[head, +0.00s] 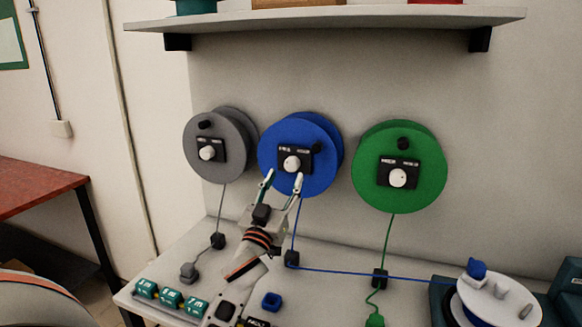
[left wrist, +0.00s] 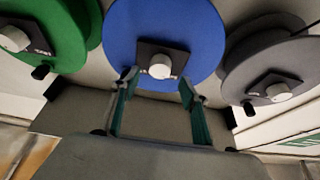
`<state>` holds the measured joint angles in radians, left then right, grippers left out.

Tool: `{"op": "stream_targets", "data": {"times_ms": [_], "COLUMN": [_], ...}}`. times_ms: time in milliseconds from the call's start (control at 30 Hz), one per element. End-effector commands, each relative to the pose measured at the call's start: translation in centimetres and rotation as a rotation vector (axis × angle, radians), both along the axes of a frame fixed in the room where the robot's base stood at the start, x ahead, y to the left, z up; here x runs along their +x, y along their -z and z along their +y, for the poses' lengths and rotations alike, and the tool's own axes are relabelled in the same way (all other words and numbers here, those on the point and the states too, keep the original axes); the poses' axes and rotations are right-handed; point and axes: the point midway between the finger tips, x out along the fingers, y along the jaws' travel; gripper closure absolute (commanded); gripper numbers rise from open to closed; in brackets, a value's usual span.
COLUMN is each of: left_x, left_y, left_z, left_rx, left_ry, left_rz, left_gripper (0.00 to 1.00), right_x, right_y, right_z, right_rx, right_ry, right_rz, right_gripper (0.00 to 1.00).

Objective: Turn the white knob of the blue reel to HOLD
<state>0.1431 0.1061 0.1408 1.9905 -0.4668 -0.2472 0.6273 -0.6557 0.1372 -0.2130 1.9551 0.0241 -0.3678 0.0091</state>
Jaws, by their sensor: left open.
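The blue reel (head: 328,150) is on the wall between a grey reel and a green reel. Its white knob (head: 291,163) sits on a black plate (head: 310,164) with small lettering at both upper corners, too blurred to read surely. My left gripper (head: 283,179) is open just below and in front of this knob, its fingers spread to either side. In the left wrist view the white knob (left wrist: 160,67) lies beyond the open fingertips (left wrist: 159,84), roughly between them, with the blue reel (left wrist: 165,25) behind. The knob's pointing direction is unclear. My right gripper is out of view.
The grey reel (head: 220,172) and green reel (head: 418,185) have similar white knobs. A shelf (head: 340,17) runs above. A blue cord (head: 350,273) crosses the bench to a white disc (head: 500,305) at right. Teal labelled blocks (head: 170,298) sit at front left.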

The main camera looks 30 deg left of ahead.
Motion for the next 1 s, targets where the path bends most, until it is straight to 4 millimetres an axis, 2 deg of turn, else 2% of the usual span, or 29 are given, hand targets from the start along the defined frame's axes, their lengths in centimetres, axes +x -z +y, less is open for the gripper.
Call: {"op": "stream_targets", "data": {"times_ms": [100,300,667,700,833,1000], "left_x": [1.8,3.9,4.5,4.5,4.5,4.5], "left_y": [-0.9,-1.7,-1.9,-1.9,-1.9,-1.9], "left_z": [0.4,0.9,1.1,1.1,1.1,1.1], "left_rx": [0.0,-0.001,0.0,0.0,-0.001,0.0], "left_ry": [0.0,0.0,0.001,0.001,0.001,0.001], "left_rz": [-0.001,0.0,0.001,0.001,0.001,0.001], "left_gripper": [0.55,0.55,0.55,0.58,0.92,0.94], "right_x": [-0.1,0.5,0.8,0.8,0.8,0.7], "right_y": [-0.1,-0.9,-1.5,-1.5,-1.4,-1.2], "right_z": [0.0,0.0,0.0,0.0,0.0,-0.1], "right_rx": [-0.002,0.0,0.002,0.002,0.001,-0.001], "right_ry": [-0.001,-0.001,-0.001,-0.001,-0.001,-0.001], "right_rz": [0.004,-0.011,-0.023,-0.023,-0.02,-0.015], "right_gripper": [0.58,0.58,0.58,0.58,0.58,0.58]}}
